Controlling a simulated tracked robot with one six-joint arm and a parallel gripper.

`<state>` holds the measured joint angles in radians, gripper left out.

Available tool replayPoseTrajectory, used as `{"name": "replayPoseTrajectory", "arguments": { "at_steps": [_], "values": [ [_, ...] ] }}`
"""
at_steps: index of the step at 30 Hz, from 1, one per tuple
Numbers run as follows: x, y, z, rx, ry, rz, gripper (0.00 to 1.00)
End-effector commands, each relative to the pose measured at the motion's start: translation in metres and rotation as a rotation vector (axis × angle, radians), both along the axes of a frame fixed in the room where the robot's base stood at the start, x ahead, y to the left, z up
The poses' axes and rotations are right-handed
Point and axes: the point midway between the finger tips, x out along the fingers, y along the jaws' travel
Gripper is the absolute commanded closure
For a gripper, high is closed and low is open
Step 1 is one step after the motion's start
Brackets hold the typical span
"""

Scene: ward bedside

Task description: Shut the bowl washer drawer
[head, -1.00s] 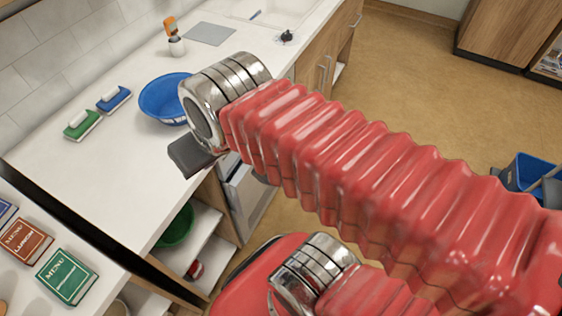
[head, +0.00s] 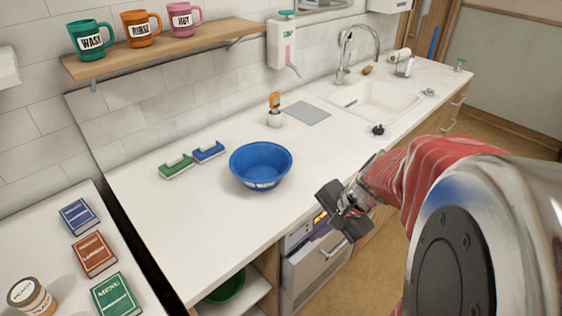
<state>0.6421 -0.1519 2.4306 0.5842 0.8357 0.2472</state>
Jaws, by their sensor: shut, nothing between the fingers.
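The bowl washer (head: 300,237) is built in under the counter, with a small lit display near its top. Its drawer (head: 315,272) has a pale grey front with a bar handle (head: 334,247). I cannot tell how far the drawer stands out, as my gripper and the counter edge cover part of it. My gripper (head: 338,212) has dark fingers, shut and empty. In the picture it overlaps the counter's front edge, just above the drawer front. I cannot tell whether it touches anything.
A blue bowl (head: 261,165) stands on the white counter (head: 215,222), left of my gripper. Green and blue brushes (head: 208,151) lie farther left. A green bowl (head: 225,288) sits on an open shelf left of the washer. The sink (head: 378,100) is behind. Floor shows in front.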

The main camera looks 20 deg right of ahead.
Motion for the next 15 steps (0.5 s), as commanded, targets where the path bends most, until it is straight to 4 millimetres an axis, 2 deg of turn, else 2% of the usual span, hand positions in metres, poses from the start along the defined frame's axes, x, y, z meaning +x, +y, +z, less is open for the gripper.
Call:
{"name": "replayPoseTrajectory", "arguments": {
  "at_steps": [1, 8, 15],
  "values": [
    [-0.001, -0.012, -0.01, 0.043, 0.016, -0.08, 1.0],
    [-0.005, -0.064, -0.049, 0.234, 0.062, -0.442, 1.0],
    [-0.023, -0.12, -0.093, 0.434, 0.095, -0.831, 1.0]
  ]
}}
